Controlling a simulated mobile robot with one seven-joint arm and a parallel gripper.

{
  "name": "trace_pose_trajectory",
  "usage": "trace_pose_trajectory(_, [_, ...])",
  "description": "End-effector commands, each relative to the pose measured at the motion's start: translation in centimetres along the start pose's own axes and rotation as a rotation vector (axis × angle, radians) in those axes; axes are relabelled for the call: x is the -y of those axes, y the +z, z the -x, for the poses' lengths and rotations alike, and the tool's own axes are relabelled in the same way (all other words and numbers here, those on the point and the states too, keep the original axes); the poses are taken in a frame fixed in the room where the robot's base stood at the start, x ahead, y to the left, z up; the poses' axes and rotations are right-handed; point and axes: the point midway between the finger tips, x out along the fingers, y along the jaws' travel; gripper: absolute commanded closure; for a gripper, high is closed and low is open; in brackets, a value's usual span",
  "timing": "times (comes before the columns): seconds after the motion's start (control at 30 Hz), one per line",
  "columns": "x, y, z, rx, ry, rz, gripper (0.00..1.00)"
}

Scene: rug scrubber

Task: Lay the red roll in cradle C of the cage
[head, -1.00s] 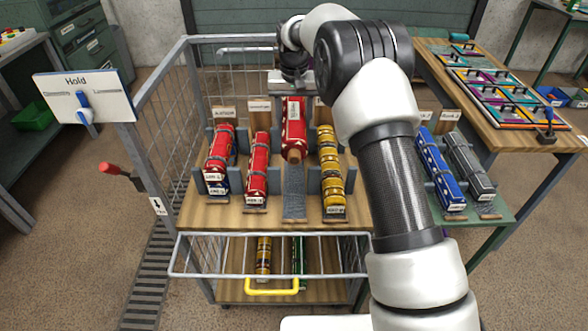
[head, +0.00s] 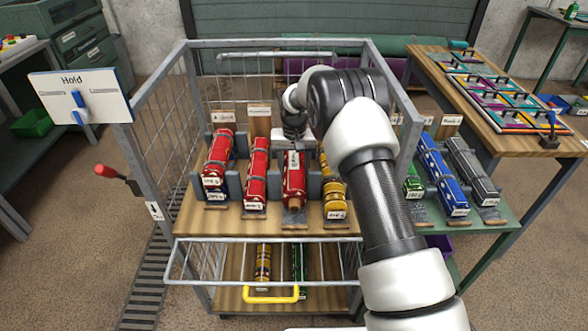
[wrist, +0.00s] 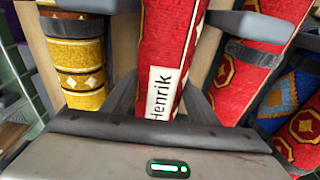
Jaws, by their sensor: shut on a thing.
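The red roll (head: 293,185) with a white label is in the cage (head: 183,165), low in the third cradle from the left, between another red roll and a yellow one. In the wrist view the red roll (wrist: 168,50) has a label reading "Henrik". My gripper (head: 294,143) is above its far part, shut on it. The cradle's tag is hidden behind my arm.
Two red rolls (head: 255,175) lie to the left and a yellow roll (head: 333,190) close to the right. Blue (head: 440,175) and grey (head: 470,170) rolls lie on a green table outside. The cage's wire front (head: 265,262) is folded low. A "Hold" sign (head: 80,97) stands at left.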

Motion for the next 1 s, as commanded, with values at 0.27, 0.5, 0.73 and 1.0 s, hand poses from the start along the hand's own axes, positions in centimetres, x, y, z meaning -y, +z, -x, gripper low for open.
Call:
trace_pose_trajectory(0.27, [0.0, -0.1, -0.1, -0.005, -0.001, 0.000, 0.87])
trace_pose_trajectory(0.5, [0.0, 0.0, -0.5, -0.002, 0.000, 0.000, 0.28])
trace_pose_trajectory(0.73, [0.0, 0.0, -0.5, -0.002, 0.000, 0.000, 0.28])
trace_pose_trajectory(1.0, [0.0, -0.2, 1.9, -0.005, -0.001, 0.000, 0.28])
